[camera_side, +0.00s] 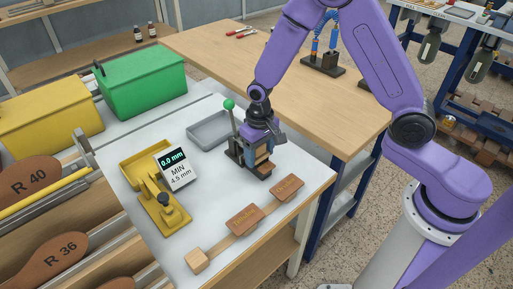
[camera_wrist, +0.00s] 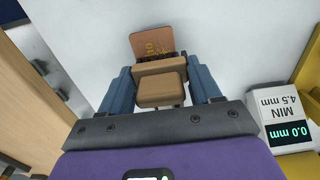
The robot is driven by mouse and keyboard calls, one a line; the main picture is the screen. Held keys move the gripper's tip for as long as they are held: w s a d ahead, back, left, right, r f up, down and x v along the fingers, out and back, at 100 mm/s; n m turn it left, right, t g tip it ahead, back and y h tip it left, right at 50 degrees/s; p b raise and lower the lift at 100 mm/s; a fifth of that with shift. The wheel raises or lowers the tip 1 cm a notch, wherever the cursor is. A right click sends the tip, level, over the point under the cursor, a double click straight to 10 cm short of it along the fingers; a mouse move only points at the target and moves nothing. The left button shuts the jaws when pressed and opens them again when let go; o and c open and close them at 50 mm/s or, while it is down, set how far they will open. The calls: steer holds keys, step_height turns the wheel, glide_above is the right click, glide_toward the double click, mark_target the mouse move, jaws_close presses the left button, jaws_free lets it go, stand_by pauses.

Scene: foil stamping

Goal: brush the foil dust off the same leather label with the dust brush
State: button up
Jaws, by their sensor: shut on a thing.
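My gripper (camera_side: 262,150) is low over the white worktop, beside the black press with its green-knobbed lever (camera_side: 230,104). A brown leather label (camera_wrist: 150,42) with gold marks shows just past the brush. I cannot tell whether the brush touches it. In the side view, my gripper and the press hide most of this spot.
Two brown pieces (camera_side: 245,220) (camera_side: 287,187) lie along a wooden strip in front, ending at a small wooden block (camera_side: 195,260). A yellow gauge with a display (camera_side: 175,165) stands left. A grey tray (camera_side: 208,131) lies behind. Green (camera_side: 140,83) and yellow (camera_side: 50,118) bins stand back left.

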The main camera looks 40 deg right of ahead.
steer(key=shift+d, duration=0.85)
steer(key=shift+a, duration=1.55)
steer(key=d, duration=0.3)
steer(key=shift+d, duration=0.2)
steer(key=shift+a, duration=1.55)
steer(key=shift+d, duration=1.55)
steer(key=shift+r, duration=4.15)
